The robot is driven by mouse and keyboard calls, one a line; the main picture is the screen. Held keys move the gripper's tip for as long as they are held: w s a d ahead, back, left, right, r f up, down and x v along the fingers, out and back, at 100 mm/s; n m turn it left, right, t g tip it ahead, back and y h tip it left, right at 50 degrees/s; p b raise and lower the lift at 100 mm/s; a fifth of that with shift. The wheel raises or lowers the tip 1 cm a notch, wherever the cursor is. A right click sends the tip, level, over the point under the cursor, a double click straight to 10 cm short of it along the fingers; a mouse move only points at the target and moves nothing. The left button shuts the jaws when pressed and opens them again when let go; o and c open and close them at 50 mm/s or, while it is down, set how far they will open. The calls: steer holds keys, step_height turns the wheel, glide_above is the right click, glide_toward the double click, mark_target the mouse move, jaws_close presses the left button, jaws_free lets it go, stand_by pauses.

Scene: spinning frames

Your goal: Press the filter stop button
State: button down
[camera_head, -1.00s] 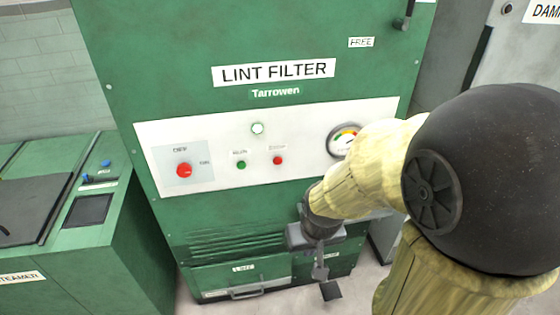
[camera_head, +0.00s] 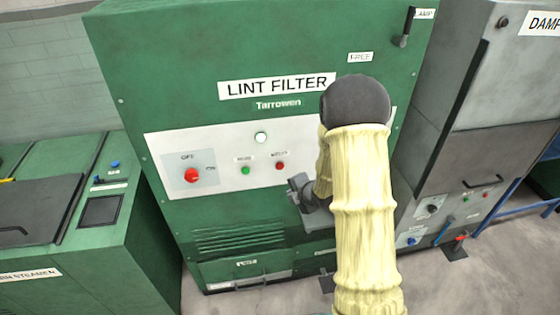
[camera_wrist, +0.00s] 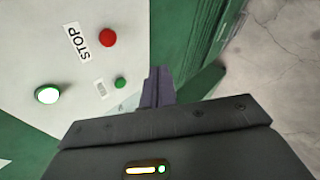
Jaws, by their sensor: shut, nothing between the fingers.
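The lint filter (camera_head: 140,85) is a green cabinet with a white control panel. The small red stop button (camera_head: 280,166) sits on this panel, right of a green button (camera_head: 245,170). In the wrist view, the red button (camera_wrist: 107,37) is at the upper left beside a STOP label (camera_wrist: 77,42), with the green button (camera_wrist: 120,83) below it. My gripper (camera_head: 297,188) is just below and right of the red button in the head view. Its fingers (camera_wrist: 157,85) are shut and empty in the wrist view, apart from the red button in the picture. Contact with the panel cannot be told.
A red OFF/ON knob (camera_head: 192,175) and a pale round lamp (camera_head: 261,138) share the panel. My arm hides the gauge side. A green machine (camera_head: 135,215) stands at the left and a grey one (camera_head: 480,130) at the right. Floor (camera_head: 455,285) shows at lower right.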

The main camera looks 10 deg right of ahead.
mark_target(280, 166)
steer(key=n, duration=0.1)
steer(key=w+n+y, duration=0.1)
steer(key=shift+a+f+n, duration=0.3)
steer(key=shift+a+f, duration=0.05)
steer(key=shift+a, duration=0.05)
steer(key=shift+w, duration=0.1)
steer(key=w+p, duration=0.3)
steer(key=w, duration=0.5)
steer(key=shift+w, duration=0.3)
stand_by(1.7)
steer(key=shift+w, duration=0.4)
